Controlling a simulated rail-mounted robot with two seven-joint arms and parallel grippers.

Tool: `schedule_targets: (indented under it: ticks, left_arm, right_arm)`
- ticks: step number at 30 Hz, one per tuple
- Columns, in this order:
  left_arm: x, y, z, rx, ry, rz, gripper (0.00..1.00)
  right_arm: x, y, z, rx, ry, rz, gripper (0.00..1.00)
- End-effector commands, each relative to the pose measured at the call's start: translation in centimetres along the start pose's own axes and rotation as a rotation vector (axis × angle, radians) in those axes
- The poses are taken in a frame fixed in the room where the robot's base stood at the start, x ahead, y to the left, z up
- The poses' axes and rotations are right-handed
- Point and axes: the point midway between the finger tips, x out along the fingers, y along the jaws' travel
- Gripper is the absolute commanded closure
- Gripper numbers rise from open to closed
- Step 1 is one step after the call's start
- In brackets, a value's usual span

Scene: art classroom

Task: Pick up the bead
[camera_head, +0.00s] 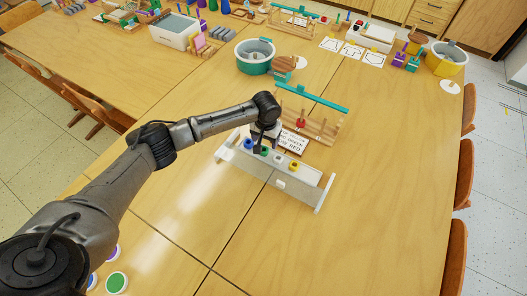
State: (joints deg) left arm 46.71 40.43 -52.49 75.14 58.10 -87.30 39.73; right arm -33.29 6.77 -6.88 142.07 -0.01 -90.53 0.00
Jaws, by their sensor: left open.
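Several small beads sit in a row on a long pale holder (312,176): a blue bead (248,143), a green bead (264,150), a white bead (279,158) and a yellow bead (294,166). A red bead (301,123) shows at the wooden rack (318,128) with a teal top bar, just behind the holder. My left gripper (260,149) is open and points down over the holder, close to the blue and green beads. Its fingertips are small and dark, and I cannot tell whether they touch a bead. My right gripper is out of view.
A card with printed words (293,143) lies behind the holder, partly covered by my arm. A teal pottery wheel (254,57) and a yellow one (445,60) stand farther back. Round paint pots (117,283) are at lower left. The table's right front is clear.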

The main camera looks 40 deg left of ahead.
Motion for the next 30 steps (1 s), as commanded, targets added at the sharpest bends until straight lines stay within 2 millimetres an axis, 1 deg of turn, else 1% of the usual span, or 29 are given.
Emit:
schedule_targets:
  ticks: [5, 13, 16, 21, 23, 30]
  left_arm:
    - [1.3, -0.2, 0.0, 0.000, -0.003, -0.002, 0.32]
    - [4.7, -0.5, -0.1, 0.000, -0.002, -0.001, 0.32]
    - [5.2, -0.6, -0.1, 0.000, -0.001, -0.001, 0.32]
    - [5.1, -0.5, -0.1, 0.000, -0.001, -0.001, 0.32]
    - [5.1, -0.5, -0.1, 0.000, -0.001, -0.001, 0.36]
    - [5.1, -0.5, -0.1, 0.001, -0.001, -0.001, 0.59]
  right_arm:
    - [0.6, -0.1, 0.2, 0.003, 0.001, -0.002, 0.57]
    - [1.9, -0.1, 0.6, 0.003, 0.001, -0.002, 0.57]
    - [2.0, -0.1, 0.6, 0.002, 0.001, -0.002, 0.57]
    - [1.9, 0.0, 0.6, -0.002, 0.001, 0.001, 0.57]
    - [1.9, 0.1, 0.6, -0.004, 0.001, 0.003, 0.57]
    - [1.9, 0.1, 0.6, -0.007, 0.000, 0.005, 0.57]
